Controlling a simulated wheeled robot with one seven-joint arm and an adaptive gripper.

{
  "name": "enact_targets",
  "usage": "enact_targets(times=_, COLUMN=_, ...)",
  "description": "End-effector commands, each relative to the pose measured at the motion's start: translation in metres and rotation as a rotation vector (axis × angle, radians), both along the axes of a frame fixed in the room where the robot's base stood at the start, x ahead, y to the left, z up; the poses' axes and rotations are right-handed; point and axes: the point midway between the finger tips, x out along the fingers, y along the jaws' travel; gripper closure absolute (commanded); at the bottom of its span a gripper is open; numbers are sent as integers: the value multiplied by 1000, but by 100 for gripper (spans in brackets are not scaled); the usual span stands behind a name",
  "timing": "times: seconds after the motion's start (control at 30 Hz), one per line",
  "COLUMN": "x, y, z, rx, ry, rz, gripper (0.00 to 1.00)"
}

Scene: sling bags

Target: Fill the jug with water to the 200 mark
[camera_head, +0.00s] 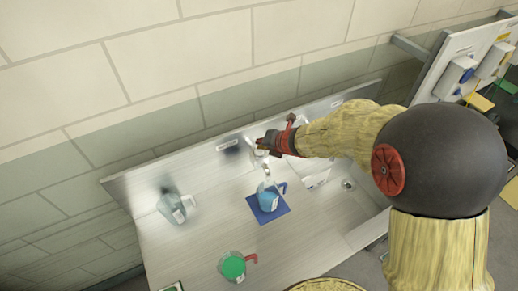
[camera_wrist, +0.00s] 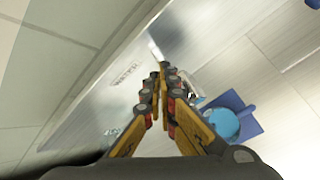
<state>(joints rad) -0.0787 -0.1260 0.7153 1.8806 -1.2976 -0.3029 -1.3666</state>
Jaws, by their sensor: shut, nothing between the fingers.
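A jug with a blue body and blue handle (camera_head: 268,200) stands upright on a blue mat (camera_head: 283,209) on the metal counter. The jug (camera_wrist: 224,122) and mat (camera_wrist: 252,130) also show at the right in the wrist view. Its water level and marks are too small to read. My gripper (camera_head: 263,146) is shut and empty, above and behind the jug near the back panel. In the wrist view its fingertips (camera_wrist: 163,72) meet in front of the panel. A pale, thin shape (camera_head: 267,176) shows just above the jug; I cannot tell whether it is a spout or water.
A clear grey jug (camera_head: 173,208) stands on the counter at left. A green jug with a red handle (camera_head: 233,267) stands near the front. The back panel (camera_wrist: 95,105) bears a small label (camera_wrist: 126,74). A sink basin (camera_head: 350,205) lies right of the mat.

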Motion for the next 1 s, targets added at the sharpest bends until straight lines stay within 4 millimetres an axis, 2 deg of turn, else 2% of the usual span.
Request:
enact_targets(times=0.07, x=0, y=0, z=5, rx=0, ry=0, rz=0, gripper=100)
enact_targets(times=0.47, x=0, y=0, z=7, rx=0, ry=0, rz=0, gripper=100)
enact_targets(times=1.0, x=0, y=0, z=53, rx=0, ry=0, rz=0, gripper=100)
